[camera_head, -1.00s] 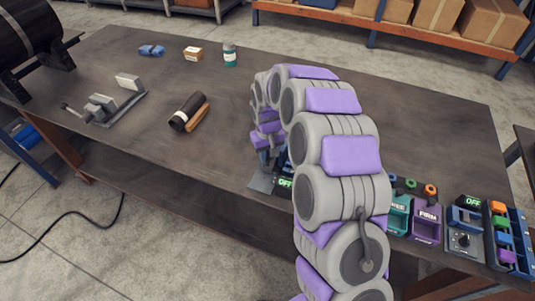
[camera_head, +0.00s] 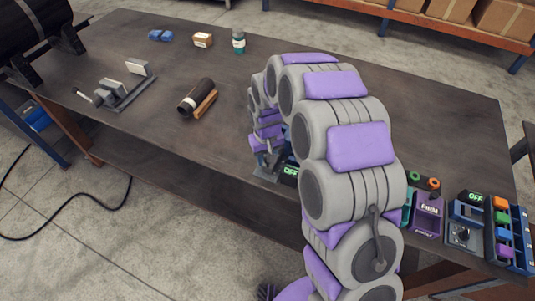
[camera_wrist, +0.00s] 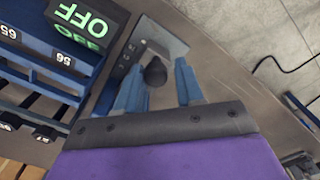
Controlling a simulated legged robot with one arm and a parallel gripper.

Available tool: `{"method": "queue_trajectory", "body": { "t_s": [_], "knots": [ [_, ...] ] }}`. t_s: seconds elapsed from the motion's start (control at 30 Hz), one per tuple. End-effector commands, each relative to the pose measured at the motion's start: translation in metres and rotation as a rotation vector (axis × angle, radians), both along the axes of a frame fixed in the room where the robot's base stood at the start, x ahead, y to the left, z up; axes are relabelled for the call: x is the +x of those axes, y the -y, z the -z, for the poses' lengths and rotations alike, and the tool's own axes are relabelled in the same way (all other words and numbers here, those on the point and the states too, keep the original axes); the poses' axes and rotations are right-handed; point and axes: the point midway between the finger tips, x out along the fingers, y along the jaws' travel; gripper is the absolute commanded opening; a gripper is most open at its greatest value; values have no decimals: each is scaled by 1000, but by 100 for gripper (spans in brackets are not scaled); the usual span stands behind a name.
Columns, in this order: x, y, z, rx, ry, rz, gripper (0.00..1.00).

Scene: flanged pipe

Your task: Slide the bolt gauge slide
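The bolt gauge (camera_wrist: 45,75) is a dark blue block with numbered slots and a green "OFF" display (camera_wrist: 80,22), at the left of the wrist view. A dark round knob (camera_wrist: 155,73), seemingly the slide's handle, stands beside it over a grey metal plate (camera_wrist: 160,38). My gripper (camera_wrist: 158,66) is open, its two blue fingers on either side of the knob with gaps visible. In the head view an "OFF" display (camera_head: 290,171) shows beside my gripper, low at the table's front edge; my arm hides most of the gauge.
A black cylinder with a tan piece (camera_head: 198,97) and a grey clamp-like fixture (camera_head: 118,88) lie left. Purple and blue devices (camera_head: 465,225) line the front right edge. A cable lies on the floor.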

Motion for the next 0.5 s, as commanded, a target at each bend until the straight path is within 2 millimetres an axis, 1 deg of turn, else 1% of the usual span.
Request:
{"method": "queue_trajectory", "body": {
  "t_s": [0.5],
  "knots": [
    [3, 2, 0, 1, 0, 0, 37]
  ]
}}
